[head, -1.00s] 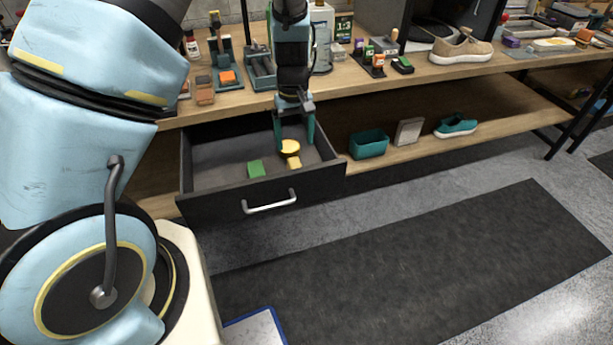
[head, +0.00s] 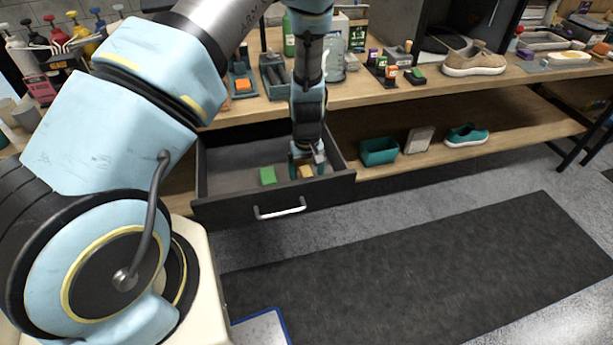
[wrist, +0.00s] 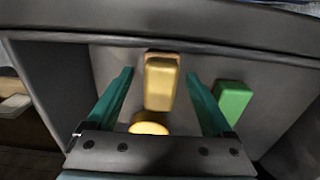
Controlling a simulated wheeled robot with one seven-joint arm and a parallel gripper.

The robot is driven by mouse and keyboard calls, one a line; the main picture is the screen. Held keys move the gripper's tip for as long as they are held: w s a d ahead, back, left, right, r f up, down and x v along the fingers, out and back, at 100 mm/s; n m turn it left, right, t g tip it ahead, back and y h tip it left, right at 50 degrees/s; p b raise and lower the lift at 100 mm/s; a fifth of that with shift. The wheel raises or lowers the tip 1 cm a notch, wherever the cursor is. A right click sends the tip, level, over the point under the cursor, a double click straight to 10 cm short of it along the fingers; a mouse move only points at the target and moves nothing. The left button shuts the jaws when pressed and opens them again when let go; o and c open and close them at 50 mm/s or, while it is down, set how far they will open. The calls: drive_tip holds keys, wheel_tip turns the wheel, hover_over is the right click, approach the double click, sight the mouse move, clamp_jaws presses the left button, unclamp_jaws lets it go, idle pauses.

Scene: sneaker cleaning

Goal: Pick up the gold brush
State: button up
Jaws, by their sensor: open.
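A gold-yellow block with a brownish layer along one end, apparently the gold brush (wrist: 160,84), lies on the floor of the open drawer, near its front. It also shows partly in the head view (head: 306,172). My gripper (head: 307,169) is down in the drawer at it. In the wrist view my gripper (wrist: 160,77) is open, with one teal finger on each side of the block and visible gaps. A round gold thing (wrist: 150,127) lies close to the block, partly hidden by my gripper's base.
A green block (head: 268,176) lies beside in the drawer, outside my fingers; the wrist view shows it at right (wrist: 233,100). The drawer front (head: 240,209) and side walls stand around my gripper. The workbench top (head: 440,88) overhangs behind, with a shoe (head: 474,62) on it.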

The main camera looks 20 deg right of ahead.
clamp_jaws()
idle(0.7)
